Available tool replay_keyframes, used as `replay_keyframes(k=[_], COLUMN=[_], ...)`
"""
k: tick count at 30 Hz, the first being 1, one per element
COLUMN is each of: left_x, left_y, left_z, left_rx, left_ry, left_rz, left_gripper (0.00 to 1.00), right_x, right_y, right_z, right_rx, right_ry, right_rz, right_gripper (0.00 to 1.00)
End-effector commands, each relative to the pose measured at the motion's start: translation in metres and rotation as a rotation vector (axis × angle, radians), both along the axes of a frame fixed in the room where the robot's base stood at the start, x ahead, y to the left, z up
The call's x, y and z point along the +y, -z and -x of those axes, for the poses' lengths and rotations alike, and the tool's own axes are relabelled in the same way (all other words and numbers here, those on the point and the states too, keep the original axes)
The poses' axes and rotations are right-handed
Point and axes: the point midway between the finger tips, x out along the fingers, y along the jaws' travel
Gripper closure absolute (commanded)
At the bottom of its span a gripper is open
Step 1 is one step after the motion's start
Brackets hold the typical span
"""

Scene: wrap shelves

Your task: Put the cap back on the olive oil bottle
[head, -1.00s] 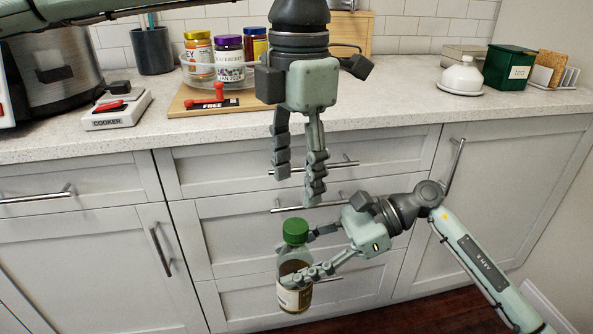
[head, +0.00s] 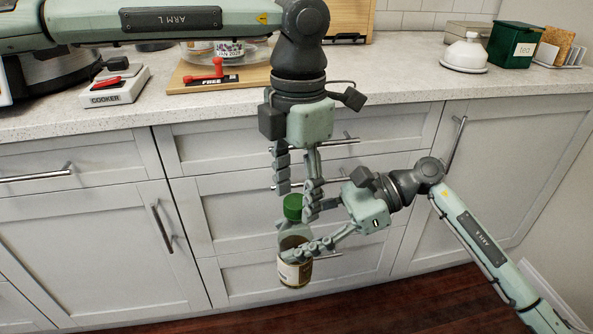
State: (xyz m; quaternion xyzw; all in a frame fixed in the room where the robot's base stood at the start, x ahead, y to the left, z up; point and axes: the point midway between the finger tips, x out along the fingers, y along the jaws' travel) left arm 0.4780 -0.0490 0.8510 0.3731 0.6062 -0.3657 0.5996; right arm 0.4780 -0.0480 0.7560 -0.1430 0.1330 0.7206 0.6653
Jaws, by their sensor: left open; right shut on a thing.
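The olive oil bottle (head: 296,274) is upright in front of the drawers, clear with dark content and a pale label. My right gripper (head: 294,243) is shut on its body from the right; its far finger is mostly hidden. The green cap (head: 292,203) sits at the top of the bottle's neck; whether it is screwed tight cannot be told. My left gripper (head: 296,201) points straight down with its fingers apart, one at each side of the cap in the picture. The right-hand finger overlaps the cap's edge; contact cannot be told.
The countertop (head: 400,100) runs behind, over drawers with bar handles (head: 352,141) close behind my grippers. On it are a cooker switch (head: 117,88), a board (head: 255,80) with a red lever, a white butter dish (head: 465,53) and a green tin (head: 512,46). The space left of the bottle is free.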

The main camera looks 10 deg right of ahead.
Motion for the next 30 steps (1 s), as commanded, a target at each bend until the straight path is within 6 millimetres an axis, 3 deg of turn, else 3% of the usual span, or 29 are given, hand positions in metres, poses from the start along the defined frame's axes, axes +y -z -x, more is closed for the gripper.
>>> replay_keyframes(k=[11, 21, 24, 29, 30], left_x=[0.0001, 0.0001, 0.0002, 0.0002, 0.0002], left_y=[0.0049, 0.0046, 0.0047, 0.0046, 0.0046], left_z=[0.0001, 0.0, 0.0001, 0.0, 0.0], left_rx=[0.0, 0.0, 0.0, 0.0, 0.0], left_ry=[0.0, 0.0, 0.002, 0.006, 0.006], left_rz=[0.0, 0.0, 0.0, 0.0, 0.0], left_gripper=[0.5, 0.92, 1.0, 1.0, 0.62], right_x=[0.0002, 0.0002, 0.0002, 0.0002, 0.0002], right_y=[-0.0015, -0.0015, -0.0015, -0.0015, -0.0015], right_z=[-0.0003, -0.0002, -0.0002, -0.0002, -0.0002], right_rx=[-0.002, -0.002, -0.002, -0.002, -0.002], right_ry=[0.0, 0.0, 0.0, 0.0, 0.0], right_rz=[-0.002, -0.002, -0.002, -0.002, -0.002], right_gripper=[1.0, 1.0, 1.0, 1.0, 1.0])
